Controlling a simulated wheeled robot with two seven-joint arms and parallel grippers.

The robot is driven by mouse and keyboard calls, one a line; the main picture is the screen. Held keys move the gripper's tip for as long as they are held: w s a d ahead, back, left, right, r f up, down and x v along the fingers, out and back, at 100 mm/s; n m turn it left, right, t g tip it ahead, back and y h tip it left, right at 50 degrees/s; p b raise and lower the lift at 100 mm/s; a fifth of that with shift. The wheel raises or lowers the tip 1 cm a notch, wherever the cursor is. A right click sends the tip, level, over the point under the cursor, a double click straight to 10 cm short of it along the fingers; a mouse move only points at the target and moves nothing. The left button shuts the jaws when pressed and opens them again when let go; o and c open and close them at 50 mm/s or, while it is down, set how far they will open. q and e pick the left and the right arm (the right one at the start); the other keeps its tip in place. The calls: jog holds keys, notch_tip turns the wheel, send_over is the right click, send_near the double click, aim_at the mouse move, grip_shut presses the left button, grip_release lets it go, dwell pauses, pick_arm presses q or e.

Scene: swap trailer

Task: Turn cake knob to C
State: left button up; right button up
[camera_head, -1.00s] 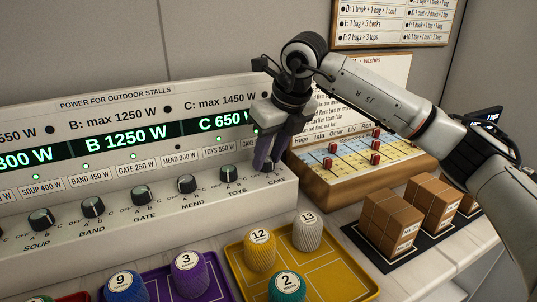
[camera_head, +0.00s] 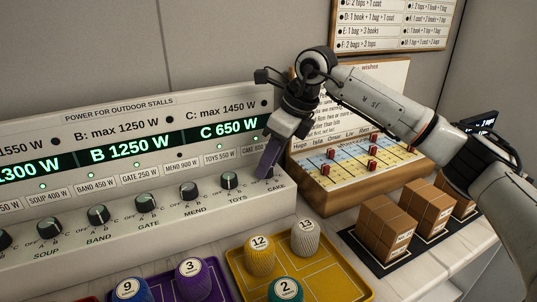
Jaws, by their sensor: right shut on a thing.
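The white power panel (camera_head: 120,235) stands on the left with a row of dark knobs, each ringed with small letters. The cake knob is at the right end above the CAKE label; my gripper's fingers hide it. My right gripper (camera_head: 266,171) reaches down to that spot, tilted, with its purple fingers shut there, on the cake knob as far as I can tell. Which letter the knob points to is hidden. The toys knob (camera_head: 229,180) is just left of the fingers. The display (camera_head: 232,130) reads C 650 W and B 1250 W. My left gripper is not in view.
A wooden board with red pegs (camera_head: 330,197) and brown boxes (camera_head: 388,222) stand to the right.

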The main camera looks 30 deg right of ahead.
jog(key=shift+w+r+n+g+y+p, duration=0.1)
jog(key=shift+n+g+y+p, duration=0.25)
jog(key=shift+n+p, duration=0.75)
jog(key=shift+d+n, duration=0.1)
jog(key=shift+n, duration=0.3)
jog(key=o, duration=1)
jog(key=shift+o, duration=0.2)
jog(key=v, duration=1)
jog(key=shift+d, duration=0.1)
